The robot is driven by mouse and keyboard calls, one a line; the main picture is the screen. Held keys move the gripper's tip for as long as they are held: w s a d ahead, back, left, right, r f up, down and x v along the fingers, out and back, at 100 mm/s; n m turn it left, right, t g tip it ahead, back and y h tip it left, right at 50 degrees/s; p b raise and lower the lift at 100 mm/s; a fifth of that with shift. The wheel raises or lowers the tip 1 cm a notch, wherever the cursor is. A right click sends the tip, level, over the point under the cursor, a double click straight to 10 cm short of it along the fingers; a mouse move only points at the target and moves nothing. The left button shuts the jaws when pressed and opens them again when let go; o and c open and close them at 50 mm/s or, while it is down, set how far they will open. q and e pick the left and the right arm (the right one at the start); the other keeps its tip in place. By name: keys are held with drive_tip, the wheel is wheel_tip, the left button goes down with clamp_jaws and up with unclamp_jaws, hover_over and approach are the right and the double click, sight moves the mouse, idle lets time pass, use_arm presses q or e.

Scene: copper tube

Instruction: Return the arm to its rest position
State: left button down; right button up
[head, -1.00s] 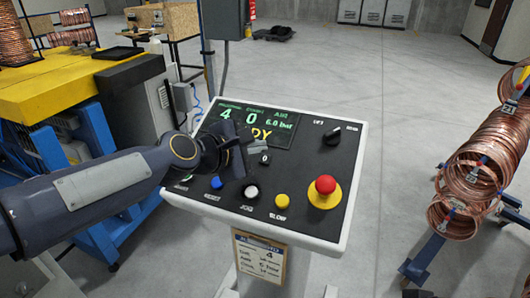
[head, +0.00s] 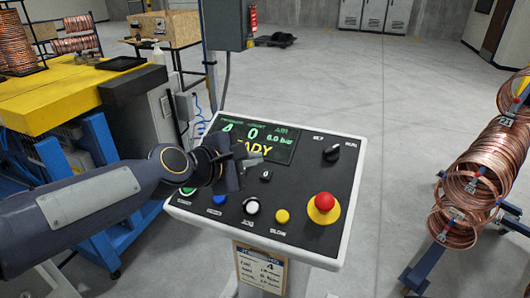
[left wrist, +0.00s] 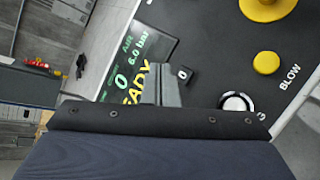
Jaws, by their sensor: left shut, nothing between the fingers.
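My left arm comes in from the left in the head view, and my left gripper (head: 250,163) is over the left half of the control panel (head: 300,205). It is shut and empty. Its fingers cover part of the panel beside the small 0 counter (head: 265,175). In the left wrist view the gripper's fingers (left wrist: 168,85) show in front of the green display (left wrist: 140,55). The display (head: 268,140) reads 4, 0, 6.0 bar and a word ending in ADY. My right gripper is not in view.
The panel has a red mushroom button (head: 324,202), a yellow button (head: 282,216), a white button (head: 252,206) and a blue button (head: 219,201). A yellow-topped bench (head: 60,100) stands at left. Copper coils (head: 478,175) hang at right.

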use_arm(q)
drive_tip(key=s+a+f+m+g+y, duration=0.1)
drive_tip(key=s+a+f+m, duration=0.3)
drive_tip(key=s, duration=0.5)
drive_tip(key=s+a+f+m+g+y, duration=0.2)
drive_tip(key=s+a+f+m, duration=0.3)
drive_tip(key=s+a, duration=0.3)
drive_tip(key=s+a+f+m+g+y, duration=0.1)
drive_tip(key=s+a+f+m+y, duration=0.1)
drive_tip(key=s+a+f+m, duration=0.3)
drive_tip(key=s+a+f, duration=0.1)
drive_tip(key=s, duration=0.3)
drive_tip(key=shift+s+a+f+g, duration=0.3)
drive_tip(key=shift+a+f, duration=0.05)
